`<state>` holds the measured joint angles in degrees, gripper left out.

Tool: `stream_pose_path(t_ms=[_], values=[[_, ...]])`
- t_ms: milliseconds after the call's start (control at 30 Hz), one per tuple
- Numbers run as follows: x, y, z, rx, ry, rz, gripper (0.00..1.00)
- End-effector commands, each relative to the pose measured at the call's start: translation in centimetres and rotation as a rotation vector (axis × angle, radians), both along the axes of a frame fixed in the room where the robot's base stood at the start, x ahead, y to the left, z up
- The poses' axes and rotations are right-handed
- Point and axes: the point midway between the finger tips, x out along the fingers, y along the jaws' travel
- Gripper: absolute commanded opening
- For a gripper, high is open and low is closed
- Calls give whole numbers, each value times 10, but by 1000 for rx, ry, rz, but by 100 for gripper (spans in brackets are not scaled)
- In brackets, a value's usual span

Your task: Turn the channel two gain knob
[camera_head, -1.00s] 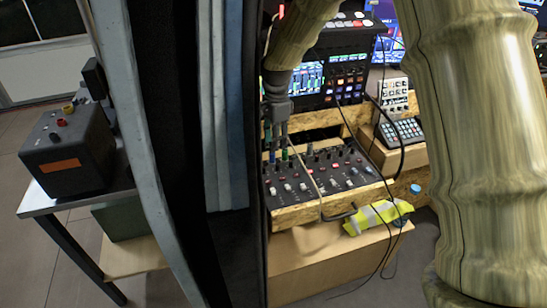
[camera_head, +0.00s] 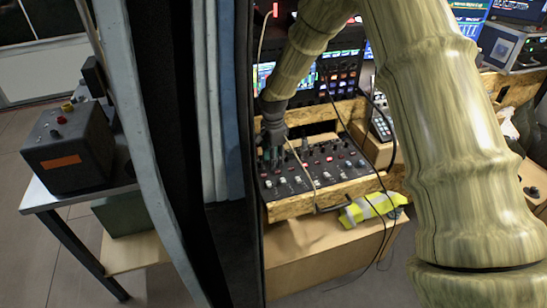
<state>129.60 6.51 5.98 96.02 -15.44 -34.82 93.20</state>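The audio mixer (camera_head: 325,172) is a black panel with several rows of small knobs and pale sliders, set in a chipboard frame. My gripper (camera_head: 274,160) is small and dark in this view, pointing down over the mixer's back left part. Its fingertips are at or just above the knobs there. I cannot tell whether they touch one. Which knob is the channel two gain knob cannot be read at this size, and the gripper and wrist cover some of the knobs. The finger gap is too small to judge.
A black control panel with lit screens (camera_head: 341,78) stands behind the mixer. Loose cables cross the mixer's front. A yellow hi-vis cloth (camera_head: 372,207) lies at its front right. A dark curtain edge (camera_head: 235,150) stands close on the left.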

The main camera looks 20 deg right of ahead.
Motion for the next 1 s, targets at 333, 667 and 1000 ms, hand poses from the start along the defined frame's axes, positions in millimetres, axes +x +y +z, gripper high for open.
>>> stream_pose_path(t_ms=[333, 667, 1000], values=[[0, 0, 1, 0, 0, 0, 2], [0, 0, 1, 0, 0, 12, 0], [0, 0, 3, -1, 0, 176, 0]])
